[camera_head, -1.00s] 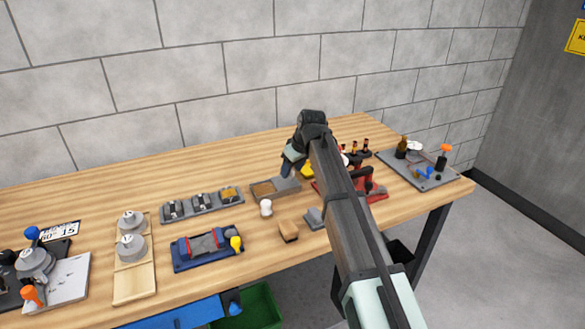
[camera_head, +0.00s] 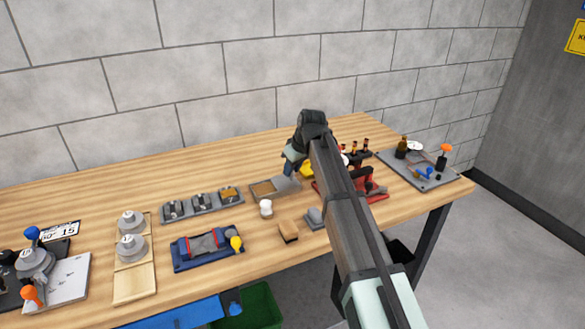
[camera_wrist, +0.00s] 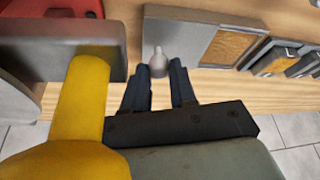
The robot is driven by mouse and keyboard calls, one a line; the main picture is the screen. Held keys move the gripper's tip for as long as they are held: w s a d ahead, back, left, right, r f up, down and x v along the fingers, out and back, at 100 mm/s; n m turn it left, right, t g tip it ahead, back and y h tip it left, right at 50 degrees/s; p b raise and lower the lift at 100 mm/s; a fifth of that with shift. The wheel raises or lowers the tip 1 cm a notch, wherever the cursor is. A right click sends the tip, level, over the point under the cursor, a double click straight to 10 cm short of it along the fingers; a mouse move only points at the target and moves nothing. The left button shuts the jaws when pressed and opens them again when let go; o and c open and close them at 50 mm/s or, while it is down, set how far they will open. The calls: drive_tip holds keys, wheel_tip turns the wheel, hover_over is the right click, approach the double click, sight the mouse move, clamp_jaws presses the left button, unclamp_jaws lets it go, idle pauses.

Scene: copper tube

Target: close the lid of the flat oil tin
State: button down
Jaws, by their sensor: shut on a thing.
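The flat oil tin is a low grey box on the wooden table, with a brown inside (camera_head: 263,188) bare on its left in the head view. In the wrist view, this brown part (camera_wrist: 238,47) shows on the right. A flat grey lid (camera_head: 286,184) lies at the tin's right side; in the wrist view it is the grey plate (camera_wrist: 188,32). A pale rounded knob (camera_wrist: 157,64) stands at the lid's edge, between my fingertips. My gripper (camera_wrist: 160,78) appears shut on this knob. In the head view my arm partly hides the fingertips.
A yellow-handled tool (camera_wrist: 82,105) is close beside my gripper in the wrist view. A small white object (camera_head: 265,207) and a brown block (camera_head: 288,231) stand in front of the tin. A row of small grey tins (camera_head: 202,204) is to its left. The brick wall is behind.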

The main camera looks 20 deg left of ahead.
drive_tip(key=s+a, duration=0.5)
drive_tip(key=shift+s+a, duration=0.2)
drive_tip(key=shift+a, duration=0.05)
drive_tip(key=c, duration=1)
unclamp_jaws()
drive_tip(key=shift+o, duration=0.5)
drive_tip(key=shift+r, duration=0.1)
drive_tip(key=shift+d+r, duration=0.15)
drive_tip(key=shift+r, duration=0.1)
drive_tip(key=v, duration=1.3)
drive_tip(key=shift+s, duration=0.1)
